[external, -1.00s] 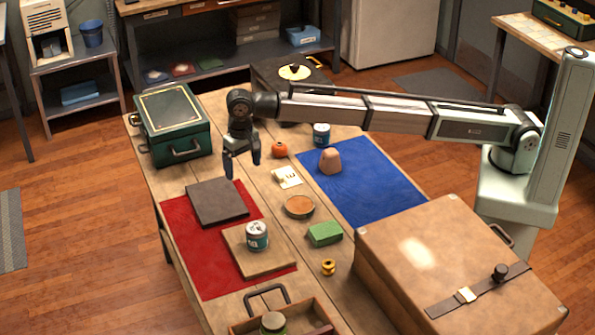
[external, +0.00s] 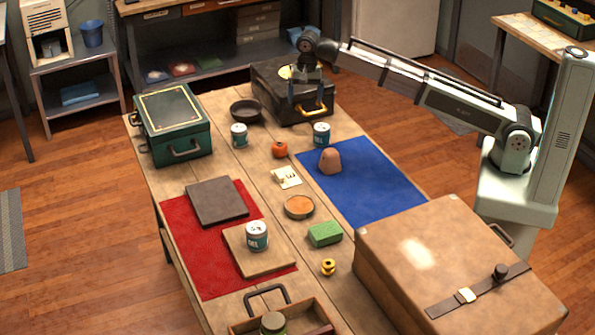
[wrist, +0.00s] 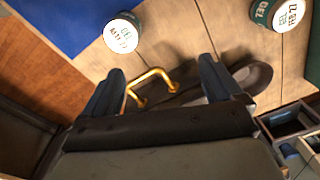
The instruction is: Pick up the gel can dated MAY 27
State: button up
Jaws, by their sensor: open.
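A white-and-teal gel can (external: 321,133) stands upright by the far corner of the blue mat. In the wrist view this can (wrist: 122,32) has a lid that seems to read GEL MAY 27, though blurred. A second gel can (external: 239,135) stands near the dark pan; its lid in the wrist view (wrist: 278,14) shows GEL and a different date, hard to read. A third can (external: 256,236) stands on a wooden board; its date is unreadable. My gripper (external: 306,98) is open and empty, above the black case, behind the can by the blue mat.
The black case (external: 268,92) with a yellow handle (wrist: 150,77) lies below my gripper. A dark pan (external: 246,111), an orange-red round object (external: 280,149) and a brown lump (external: 330,161) stand near the cans. A large tan case (external: 400,220) fills the near right.

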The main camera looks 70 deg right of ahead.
aim_at(321, 127)
jog(key=s+f+m, duration=0.2)
jog(key=s+m, duration=0.4)
jog(key=m, duration=0.3)
jog(key=shift+d+f, duration=0.15)
jog(key=shift+f, duration=6.4)
jog(key=c, duration=1.2)
jog(key=shift+r, duration=0.1)
